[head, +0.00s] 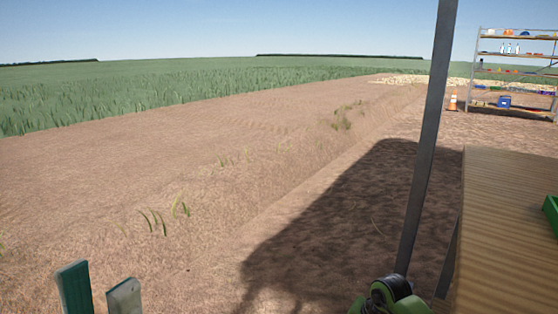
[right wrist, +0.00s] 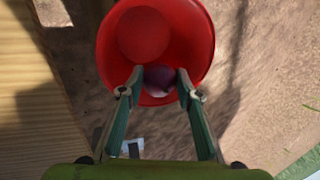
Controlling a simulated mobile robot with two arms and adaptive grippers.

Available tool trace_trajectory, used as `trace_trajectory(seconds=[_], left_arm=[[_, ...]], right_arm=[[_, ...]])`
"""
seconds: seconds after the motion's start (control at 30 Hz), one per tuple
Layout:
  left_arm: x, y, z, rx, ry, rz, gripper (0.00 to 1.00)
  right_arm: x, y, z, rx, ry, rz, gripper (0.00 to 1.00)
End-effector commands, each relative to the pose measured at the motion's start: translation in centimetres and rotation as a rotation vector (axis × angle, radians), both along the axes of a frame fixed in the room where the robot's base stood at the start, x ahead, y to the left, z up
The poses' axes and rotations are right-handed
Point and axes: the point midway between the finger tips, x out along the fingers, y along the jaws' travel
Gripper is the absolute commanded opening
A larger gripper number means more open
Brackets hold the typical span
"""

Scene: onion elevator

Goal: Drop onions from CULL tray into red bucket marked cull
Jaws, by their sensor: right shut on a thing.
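The red bucket (right wrist: 201,42) is at the top middle of the right wrist view, seen from above with its mouth facing the camera. No marking on it can be read. My right gripper (right wrist: 158,78) is shut on a dark purple onion (right wrist: 158,81), which it holds over the bucket's opening near the lower rim. My left gripper (head: 98,275) is at the bottom left of the head view, with two fingers apart and nothing between them. The CULL tray cannot be made out. The bucket is outside the head view.
A wooden table (head: 508,230) stands at the right with the edge of a green tray (head: 552,212) on it. A dark post (head: 428,140) rises beside the table. A shelf rack (head: 517,68) and an orange cone (head: 452,102) stand far back right. Bare soil lies open at left.

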Motion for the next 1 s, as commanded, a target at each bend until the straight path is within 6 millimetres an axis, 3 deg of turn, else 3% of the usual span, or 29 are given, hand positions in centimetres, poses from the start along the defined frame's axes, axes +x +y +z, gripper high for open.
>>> trace_trajectory(seconds=[0.17,0.2,0.27,0.67,0.77,1.0], left_arm=[[0.0,0.0,0.1,0.000,0.000,0.000,0.34],[0.0,0.0,0.1,0.000,0.000,0.000,0.34],[0.0,0.0,0.1,0.000,0.000,0.000,0.34],[0.0,0.1,0.0,-0.003,0.002,0.002,0.34],[0.0,0.1,0.0,-0.002,0.002,0.002,0.34],[0.0,0.0,0.0,-0.001,0.002,0.001,0.34]], right_arm=[[0.0,0.0,0.0,0.000,0.000,0.000,0.10],[0.0,0.0,0.0,0.000,0.000,0.000,0.39],[0.0,0.0,0.0,0.000,0.000,0.000,0.51],[0.0,-0.2,0.5,-0.001,-0.001,-0.001,0.51],[-0.1,-0.4,1.7,-0.001,-0.003,-0.001,0.51],[-0.9,-1.6,6.6,-0.003,-0.006,0.000,0.51]])
